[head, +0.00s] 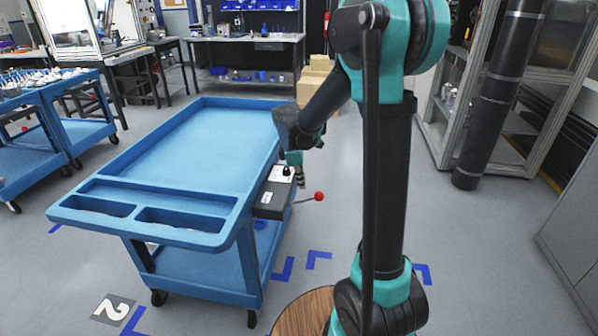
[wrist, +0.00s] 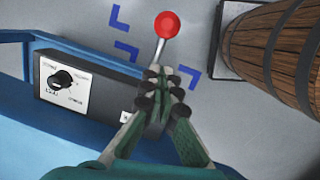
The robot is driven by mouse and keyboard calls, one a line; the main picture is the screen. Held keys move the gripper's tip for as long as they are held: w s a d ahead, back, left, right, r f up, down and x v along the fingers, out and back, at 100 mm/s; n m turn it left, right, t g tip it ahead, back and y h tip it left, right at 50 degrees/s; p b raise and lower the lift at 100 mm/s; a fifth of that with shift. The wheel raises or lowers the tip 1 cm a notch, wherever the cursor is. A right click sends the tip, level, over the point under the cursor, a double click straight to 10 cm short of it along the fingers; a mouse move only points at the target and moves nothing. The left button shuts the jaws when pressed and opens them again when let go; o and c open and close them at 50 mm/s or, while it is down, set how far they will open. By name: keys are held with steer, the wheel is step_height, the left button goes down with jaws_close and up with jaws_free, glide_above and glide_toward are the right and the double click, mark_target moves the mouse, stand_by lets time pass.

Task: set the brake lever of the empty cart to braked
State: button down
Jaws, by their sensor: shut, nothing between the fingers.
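The empty cart (head: 215,140) is blue, with a bare top tray. A dark brake box (head: 272,200) is fixed to its right side. The brake lever, a thin rod with a red ball (head: 319,196), sticks out to the right of the box. In the wrist view the red ball (wrist: 167,25) is just beyond my fingertips, and the rod runs back behind them. My gripper (wrist: 170,76) is shut and empty, close over the rod; I cannot tell whether it touches. The box's white plate (wrist: 66,82) has a black knob; its lettering is too small to read.
A wooden barrel (wrist: 268,45) stands on the floor to the right of the lever. Loaded blue carts (head: 75,130) stand at left. A workbench (head: 245,40) and cardboard boxes (head: 314,80) are behind. Blue floor marks (head: 318,258) lie on open floor.

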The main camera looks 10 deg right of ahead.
mark_target(303, 200)
steer(key=shift+s+d+f, duration=0.1)
steer(key=shift+d+f, duration=0.55)
steer(key=shift+d, duration=0.2)
steer(key=shift+s+d+f, duration=0.1)
steer(key=shift+d+f, duration=0.55)
steer(key=shift+d, duration=0.15)
steer(key=shift+d+f, duration=0.1)
